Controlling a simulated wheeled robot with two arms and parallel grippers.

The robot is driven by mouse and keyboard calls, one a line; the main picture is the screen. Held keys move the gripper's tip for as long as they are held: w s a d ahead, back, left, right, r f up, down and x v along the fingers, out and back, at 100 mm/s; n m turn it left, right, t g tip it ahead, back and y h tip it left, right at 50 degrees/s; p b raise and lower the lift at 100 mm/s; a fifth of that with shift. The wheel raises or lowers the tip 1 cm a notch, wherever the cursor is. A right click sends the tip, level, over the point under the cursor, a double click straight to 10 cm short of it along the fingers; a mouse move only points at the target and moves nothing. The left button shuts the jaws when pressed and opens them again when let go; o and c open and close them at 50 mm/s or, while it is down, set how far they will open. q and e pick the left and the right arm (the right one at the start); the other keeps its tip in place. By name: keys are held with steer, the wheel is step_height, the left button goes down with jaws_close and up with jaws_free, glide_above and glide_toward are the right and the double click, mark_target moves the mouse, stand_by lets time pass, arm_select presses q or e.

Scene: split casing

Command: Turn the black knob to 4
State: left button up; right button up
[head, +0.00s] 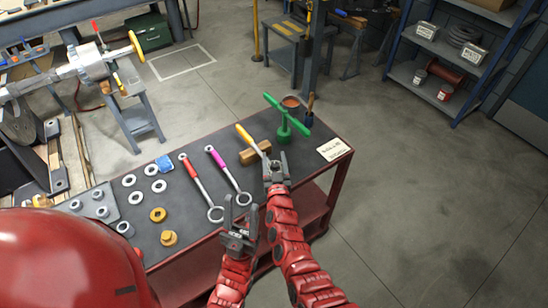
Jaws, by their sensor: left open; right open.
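I cannot make out a black knob or a number scale in the head view. My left gripper (240,212) is open and empty, with its fingers spread over the front edge of the dark-topped red workbench (190,240). My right gripper (276,165) is open above the bench's right part, beside a wooden block (254,155) and a yellow-handled tool (247,136). From this angle I cannot tell whether it touches either one.
A green T-handled tool (285,125) and a white card (333,149) stand or lie at the bench's right end. A red-handled wrench (192,172), a purple-handled wrench (219,163) and several washers (136,197) lie left. Floor on the right is free before the shelf (420,77).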

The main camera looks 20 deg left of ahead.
steer(key=shift+w+a, duration=0.1)
steer(key=shift+w, duration=0.2)
jaws_close()
